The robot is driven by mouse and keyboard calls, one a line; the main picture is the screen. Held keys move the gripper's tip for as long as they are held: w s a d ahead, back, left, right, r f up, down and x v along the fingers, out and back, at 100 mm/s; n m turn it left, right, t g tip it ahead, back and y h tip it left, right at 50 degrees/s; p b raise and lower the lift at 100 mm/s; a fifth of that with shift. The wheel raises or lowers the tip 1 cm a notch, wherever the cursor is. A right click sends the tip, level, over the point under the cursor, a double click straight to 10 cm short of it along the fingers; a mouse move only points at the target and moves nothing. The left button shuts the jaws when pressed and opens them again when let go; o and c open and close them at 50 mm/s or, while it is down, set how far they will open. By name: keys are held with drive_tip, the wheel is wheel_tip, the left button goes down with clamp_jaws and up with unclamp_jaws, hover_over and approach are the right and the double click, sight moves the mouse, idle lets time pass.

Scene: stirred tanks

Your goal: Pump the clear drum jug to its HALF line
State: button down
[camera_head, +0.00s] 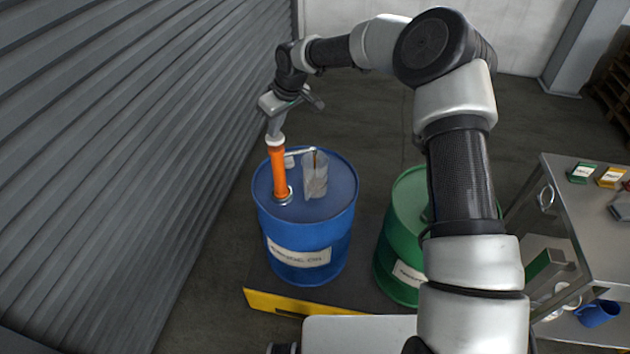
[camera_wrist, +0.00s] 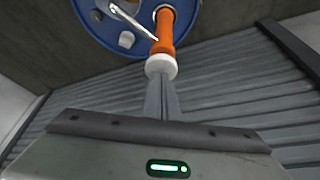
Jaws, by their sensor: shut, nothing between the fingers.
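The clear jug (camera_head: 315,180) stands upright on top of the blue drum (camera_head: 305,228), under the spout of an orange hand pump (camera_head: 279,172). A thin brownish streak shows at the jug's mouth below the spout; its liquid level and HALF line are too small to read. My gripper (camera_head: 274,130) is shut and empty, pointing down at the pump's white top. In the wrist view the closed fingertips (camera_wrist: 160,82) are at the white cap (camera_wrist: 160,66) of the orange pump (camera_wrist: 166,32); whether they touch cannot be told. The metal spout (camera_wrist: 128,18) also shows there.
A green drum (camera_head: 402,240) stands right of the blue one, partly hidden by my arm. Both are on a dark pallet with a yellow edge (camera_head: 290,303). A corrugated shutter (camera_head: 130,140) runs close on the left. A metal trolley (camera_head: 590,225) stands at right.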

drive_tip(key=shift+f+b, duration=0.4)
drive_tip(key=shift+f, duration=0.4)
drive_tip(key=shift+r+p, duration=2.2)
drive_tip(key=shift+r, duration=1.65)
drive_tip(key=shift+f, duration=0.2)
drive_tip(key=shift+f+b, duration=2.55)
drive_tip(key=shift+f, duration=1.15)
drive_tip(key=shift+r+p, duration=2.2)
drive_tip(key=shift+r, duration=1.7)
drive_tip(key=shift+f, duration=0.2)
